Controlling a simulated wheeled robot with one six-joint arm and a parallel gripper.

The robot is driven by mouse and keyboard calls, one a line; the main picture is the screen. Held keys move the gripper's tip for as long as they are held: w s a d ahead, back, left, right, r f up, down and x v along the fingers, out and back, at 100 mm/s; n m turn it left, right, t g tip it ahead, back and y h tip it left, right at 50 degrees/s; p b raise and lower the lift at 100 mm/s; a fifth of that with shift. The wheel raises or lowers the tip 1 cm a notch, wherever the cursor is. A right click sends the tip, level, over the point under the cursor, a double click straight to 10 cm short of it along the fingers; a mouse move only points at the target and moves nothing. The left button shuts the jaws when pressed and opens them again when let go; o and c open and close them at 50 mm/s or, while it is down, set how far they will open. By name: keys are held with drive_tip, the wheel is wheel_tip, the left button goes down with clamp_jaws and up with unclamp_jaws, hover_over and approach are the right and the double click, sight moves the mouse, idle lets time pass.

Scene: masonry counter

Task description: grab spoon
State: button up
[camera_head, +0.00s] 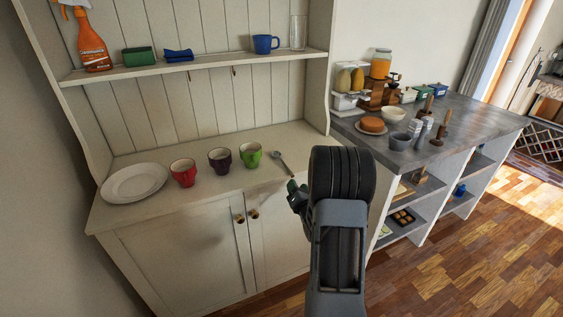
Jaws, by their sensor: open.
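A grey metal spoon (281,163) lies on the cream cupboard's counter, right of the green mug. My arm rises in front of the counter's right part. My gripper (293,187) shows only in part at the left side of the arm, close to the spoon's near end in the picture. It is open, and I see nothing in it. The arm hides most of the gripper, and I cannot tell its exact height above the counter.
A white plate (117,188), red mug (183,173), dark purple mug (220,161) and green mug (251,156) stand in a row left of the spoon. The cupboard's right side panel (318,100) rises behind. A grey masonry counter (470,122) with kitchen items stands right.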

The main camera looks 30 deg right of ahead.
sight(292, 176)
drive_tip(key=shift+p+x, duration=0.75)
drive_tip(key=shift+x, duration=2.1)
drive_tip(key=shift+c, duration=0.4)
drive_tip(key=shift+s, duration=0.1)
clamp_jaws()
